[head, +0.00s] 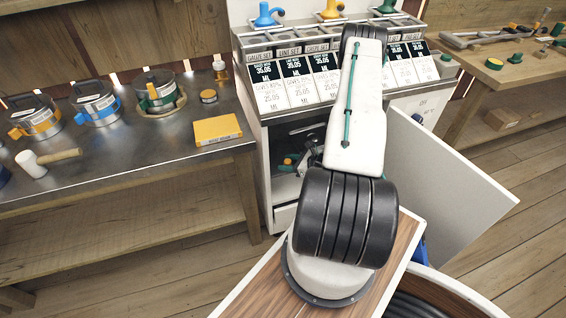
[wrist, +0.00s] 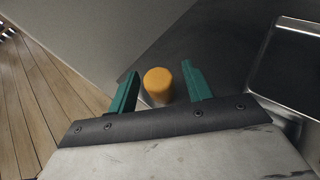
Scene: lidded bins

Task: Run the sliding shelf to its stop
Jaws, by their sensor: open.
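My gripper (wrist: 160,72) is open in the wrist view, with its two green fingers spread. A short orange cylinder (wrist: 157,84), like a knob, shows between the fingers; I cannot tell whether they touch it. Behind it is a dark grey flat surface (wrist: 190,40), which may be the sliding shelf. In the head view my arm reaches to the open lower compartment (head: 287,137) of a white cabinet (head: 282,218). Small orange and green items show inside it. My arm hides much of that compartment, so how far the shelf is out cannot be seen.
The open cabinet door (head: 440,190) stands right of my arm. A metal-rimmed tray (wrist: 290,65) is at the right in the wrist view. A metal-topped bench (head: 110,150) with pots, a mallet and a yellow box (head: 217,130) is at the left. Another workbench stands at right.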

